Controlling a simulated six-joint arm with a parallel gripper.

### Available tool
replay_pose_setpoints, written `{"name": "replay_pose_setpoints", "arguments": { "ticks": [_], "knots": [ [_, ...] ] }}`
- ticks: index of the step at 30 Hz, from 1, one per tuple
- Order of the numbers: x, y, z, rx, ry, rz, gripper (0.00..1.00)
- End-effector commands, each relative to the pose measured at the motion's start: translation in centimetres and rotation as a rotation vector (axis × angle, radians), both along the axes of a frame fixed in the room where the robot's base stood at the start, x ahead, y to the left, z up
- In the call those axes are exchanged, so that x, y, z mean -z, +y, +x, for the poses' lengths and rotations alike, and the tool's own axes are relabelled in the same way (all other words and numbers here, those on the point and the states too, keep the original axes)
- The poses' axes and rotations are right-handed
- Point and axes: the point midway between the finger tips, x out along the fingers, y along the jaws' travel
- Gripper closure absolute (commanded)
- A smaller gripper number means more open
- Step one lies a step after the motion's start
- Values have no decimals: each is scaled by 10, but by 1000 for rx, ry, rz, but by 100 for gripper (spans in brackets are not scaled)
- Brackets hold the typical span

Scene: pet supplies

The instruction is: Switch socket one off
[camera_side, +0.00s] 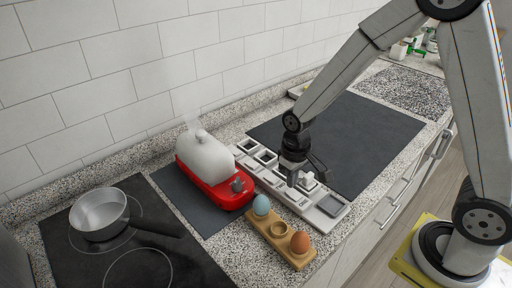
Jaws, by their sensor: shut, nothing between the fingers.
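A pale grey strip with a row of square sockets (248,146) lies on the counter at the centre, running from back left to front right. A dark grey square (333,206) sits at its front right end. Small white pieces stand up from its middle, beside my gripper. I cannot tell which socket is number one, or which way any switch is set. My gripper (292,183) points down over the middle of the strip, shut and empty. Its fingertips are at or just above the strip; contact is unclear. My gripper hides part of the strip.
Left of the strip, a red appliance (223,196) with a white dome (205,158) gives off steam. In front, a wooden holder (281,235) carries a blue egg (262,205) and a brown egg (300,242). A pan (99,214) stands on the hob. A dark mat (365,140) behind is clear.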

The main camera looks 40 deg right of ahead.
Motion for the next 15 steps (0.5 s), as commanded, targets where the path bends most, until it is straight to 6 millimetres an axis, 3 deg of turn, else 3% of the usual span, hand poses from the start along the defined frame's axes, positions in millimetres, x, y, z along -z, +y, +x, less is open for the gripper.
{"name": "replay_pose_setpoints", "arguments": {
  "ticks": [15],
  "knots": [
    [6,0,0,0,0,0,100]
  ]
}}
